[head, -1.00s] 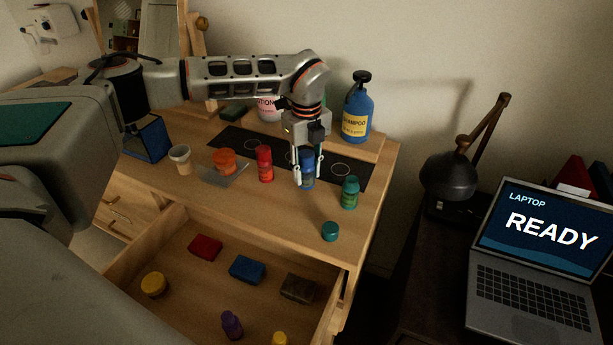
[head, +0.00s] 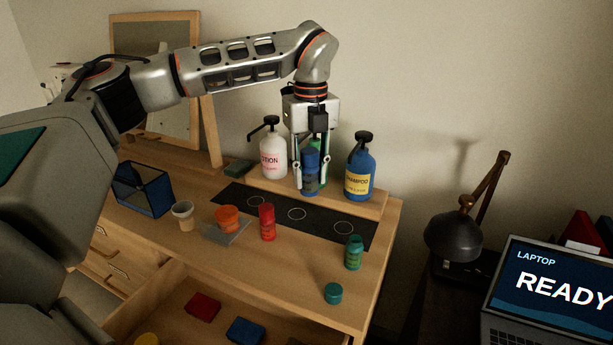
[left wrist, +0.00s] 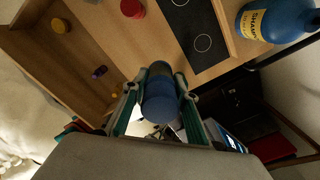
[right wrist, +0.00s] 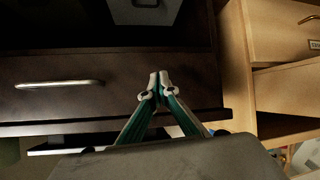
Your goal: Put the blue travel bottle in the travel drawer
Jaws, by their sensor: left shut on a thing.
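The blue travel bottle (head: 310,173) is upright between the fingers of my left gripper (head: 312,187), which is shut on it. It hangs above the dresser top, in front of the lotion and shampoo bottles. The left wrist view shows the bottle (left wrist: 160,98) end-on between the left fingers. The open drawer (head: 172,312) is below at the front of the dresser, cut off by the bottom edge of the head view. It also shows in the left wrist view (left wrist: 72,72). My right gripper (right wrist: 160,88) is shut and empty, in front of a dark drawer unit.
On the dresser stand a red bottle (head: 267,222), a green bottle (head: 353,253), a teal jar (head: 333,293), a cup (head: 183,215) and an orange tub (head: 228,218). A red block (head: 202,306) and a blue block (head: 245,331) lie in the drawer.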

